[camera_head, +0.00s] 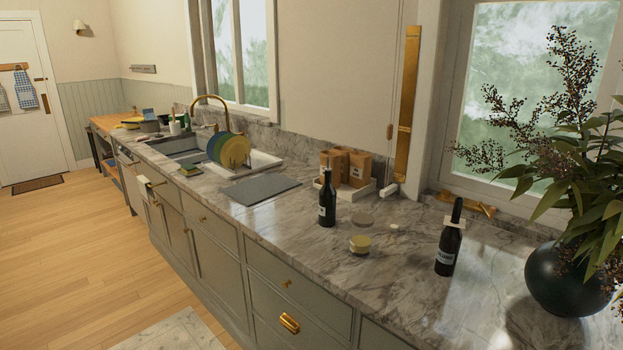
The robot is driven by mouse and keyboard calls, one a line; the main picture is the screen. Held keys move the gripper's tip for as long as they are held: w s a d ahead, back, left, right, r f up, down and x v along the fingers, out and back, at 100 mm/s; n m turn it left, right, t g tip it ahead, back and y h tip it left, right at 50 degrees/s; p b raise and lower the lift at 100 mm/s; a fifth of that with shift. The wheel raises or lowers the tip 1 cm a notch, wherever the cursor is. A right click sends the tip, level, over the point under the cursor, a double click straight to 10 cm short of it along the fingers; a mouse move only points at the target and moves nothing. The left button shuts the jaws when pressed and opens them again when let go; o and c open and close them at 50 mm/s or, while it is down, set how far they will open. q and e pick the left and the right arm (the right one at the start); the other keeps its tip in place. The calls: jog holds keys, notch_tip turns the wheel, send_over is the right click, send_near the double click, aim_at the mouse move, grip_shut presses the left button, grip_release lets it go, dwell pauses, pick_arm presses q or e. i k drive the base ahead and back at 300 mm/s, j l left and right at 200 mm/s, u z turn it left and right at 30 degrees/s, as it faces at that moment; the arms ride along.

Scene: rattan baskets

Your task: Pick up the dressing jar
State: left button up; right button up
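A small low jar (360,244) with a pale lid and yellowish contents stands on the marble counter, right of the middle of the head view. It appears to be the dressing jar; its label is too small to read. It stands apart from the dark bottle (327,203) at its left and the other dark bottle (447,247) at its right. A faint round item (362,220) lies just behind it. Neither of my grippers can be made out in this view.
A potted plant in a dark round vase (562,282) fills the right end of the counter (400,295). A white tray (350,191) with brown boxes stands at the back. A grey board (260,190) and dish rack with plates (230,149) lie left. Counter in front of the jar is clear.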

aim_at(361, 239)
jog(key=i+l+z, duration=0.1)
jog(key=z, duration=0.35)
jog(key=i+z, duration=0.25)
jog(key=z, duration=0.2)
jog(key=i+z, duration=0.15)
jog(key=z, duration=0.3)
